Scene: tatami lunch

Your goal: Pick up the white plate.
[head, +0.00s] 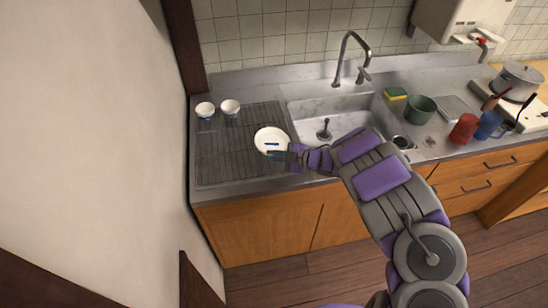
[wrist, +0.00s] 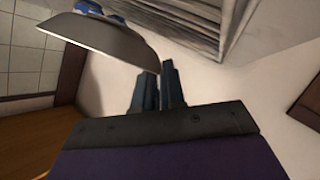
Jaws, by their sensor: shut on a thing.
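The white plate (head: 270,136) is over the drying rack at the left of the sink in the head view, with a dark blue mark near its middle. My gripper (head: 280,155) is at the plate's near edge, shut on its rim. In the wrist view the plate (wrist: 105,38) shows edge-on and tilted at the upper left, its rim reaching the fingertips. The fingers (wrist: 160,80) are close together there. The exact contact on the rim is hard to see. I cannot tell whether the plate touches the rack.
Two small white bowls (head: 205,109) (head: 230,106) stand at the back of the drying rack (head: 225,165). The sink (head: 310,122) with its tap (head: 345,60) is to the right. A green pot (head: 420,109), red cup (head: 464,128) and blue cup (head: 488,125) stand beyond. A wall borders the left.

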